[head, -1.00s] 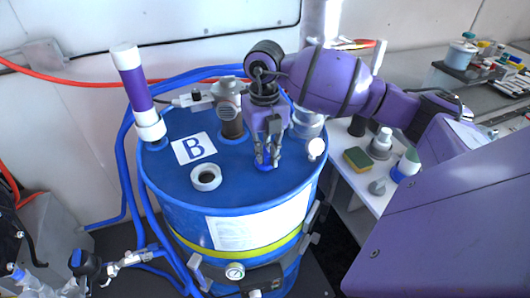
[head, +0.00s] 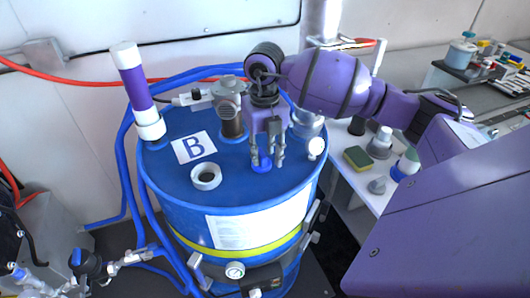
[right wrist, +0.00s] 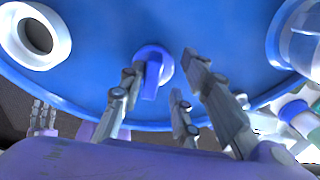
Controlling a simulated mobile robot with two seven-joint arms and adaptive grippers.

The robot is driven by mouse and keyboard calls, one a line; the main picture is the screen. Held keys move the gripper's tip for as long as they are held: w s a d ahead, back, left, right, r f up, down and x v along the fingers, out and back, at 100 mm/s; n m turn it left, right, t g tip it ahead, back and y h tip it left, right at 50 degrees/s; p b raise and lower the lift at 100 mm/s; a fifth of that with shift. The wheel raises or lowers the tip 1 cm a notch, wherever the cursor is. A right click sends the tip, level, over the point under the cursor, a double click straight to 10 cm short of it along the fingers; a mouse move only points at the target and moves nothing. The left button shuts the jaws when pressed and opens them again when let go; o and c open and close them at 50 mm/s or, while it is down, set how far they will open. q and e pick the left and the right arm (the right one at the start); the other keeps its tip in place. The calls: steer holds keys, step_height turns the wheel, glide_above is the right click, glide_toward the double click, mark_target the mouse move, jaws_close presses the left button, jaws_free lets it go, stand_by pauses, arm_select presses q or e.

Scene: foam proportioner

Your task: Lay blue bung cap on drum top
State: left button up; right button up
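The blue bung cap (head: 261,167) lies on the blue drum top (head: 240,179), near the front right of the lid. In the right wrist view the cap (right wrist: 153,68) shows as a round disc with a raised bar grip, flat on the lid. My right gripper (head: 267,163) is above the cap, pointing down. Its fingers (right wrist: 165,80) are spread on either side and apart from the cap, with nothing between them. My left gripper does not show in the head view.
A white ring (head: 206,177) stands on the lid left of the cap. A "B" label (head: 194,148), a grey metal fitting (head: 229,107) and a white-purple tube (head: 136,90) are on the lid. A sponge (head: 357,158) and bottles stand on the side bench.

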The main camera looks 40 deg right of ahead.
step_height(320, 180, up, 12)
stand_by(0.4)
